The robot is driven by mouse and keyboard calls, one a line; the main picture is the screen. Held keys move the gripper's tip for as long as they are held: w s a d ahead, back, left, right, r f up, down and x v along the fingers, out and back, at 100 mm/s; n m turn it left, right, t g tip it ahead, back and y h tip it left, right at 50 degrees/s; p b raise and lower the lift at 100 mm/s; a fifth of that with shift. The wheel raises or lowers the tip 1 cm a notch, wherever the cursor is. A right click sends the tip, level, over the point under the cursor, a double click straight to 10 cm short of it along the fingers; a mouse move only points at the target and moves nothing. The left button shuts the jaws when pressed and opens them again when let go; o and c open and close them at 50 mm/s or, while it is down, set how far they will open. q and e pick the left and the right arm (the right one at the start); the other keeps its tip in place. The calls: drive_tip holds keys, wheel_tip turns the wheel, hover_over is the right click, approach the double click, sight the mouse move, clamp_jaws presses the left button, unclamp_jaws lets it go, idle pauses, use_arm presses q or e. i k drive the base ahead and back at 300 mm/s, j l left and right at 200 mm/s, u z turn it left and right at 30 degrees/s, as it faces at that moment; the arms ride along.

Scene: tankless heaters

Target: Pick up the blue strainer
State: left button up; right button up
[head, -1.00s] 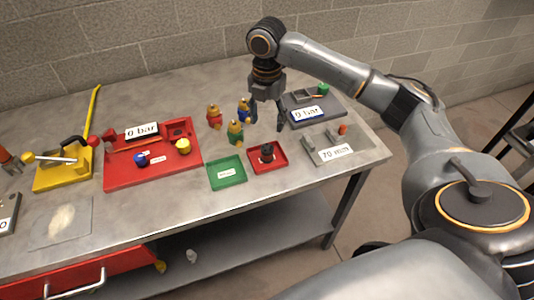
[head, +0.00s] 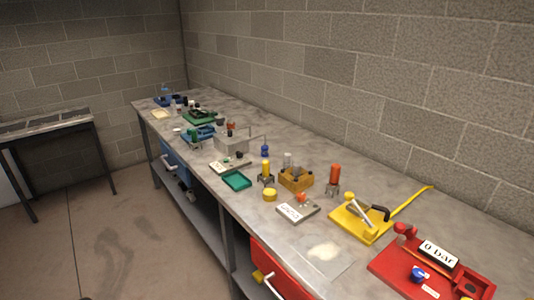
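No object is clearly recognisable as a blue strainer. A small upright blue piece (head: 265,151) stands on the grey workbench (head: 300,155), behind a yellow-topped piece (head: 266,172); I cannot tell whether it is the strainer. A blue round part (head: 418,273) sits on the red tray (head: 385,262) at the lower right. Neither of my grippers shows in the head view now, so what they hold is hidden.
A wooden block holder (head: 296,180), a teal tray (head: 236,181), a yellow clamp stand (head: 352,226) and a grey scale (head: 297,211) stand along the bench. Green and blue fixtures crowd its far end. A second table (head: 45,125) stands left, with open floor between.

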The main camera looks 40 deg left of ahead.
sight(265, 149)
drive_tip(key=u, duration=1.25)
